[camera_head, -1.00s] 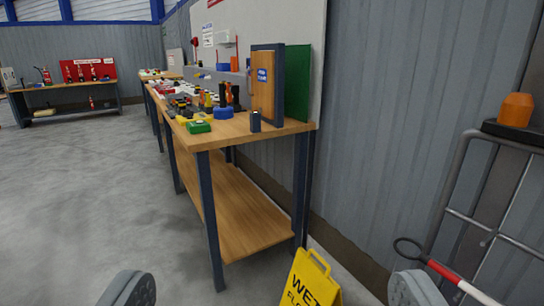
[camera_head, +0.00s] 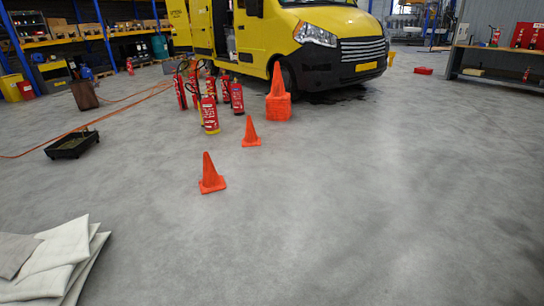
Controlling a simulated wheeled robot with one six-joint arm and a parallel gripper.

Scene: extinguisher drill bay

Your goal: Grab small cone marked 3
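A small orange cone (camera_head: 211,176) stands upright on the grey floor, left of the middle of the view. A second small orange cone (camera_head: 251,133) stands upright farther back and to its right. A taller orange cone or stack of cones (camera_head: 278,98) stands behind them, by the front of a yellow van. I cannot read a number on any cone, so I cannot tell which is marked 3. My gripper does not show in the current view.
Several red extinguishers (camera_head: 209,115) stand left of the van (camera_head: 318,42). A black tray (camera_head: 71,144) and an orange hose (camera_head: 120,110) lie at the left. Folded pale cloths (camera_head: 60,258) lie at the lower left. The floor at the front and right is clear.

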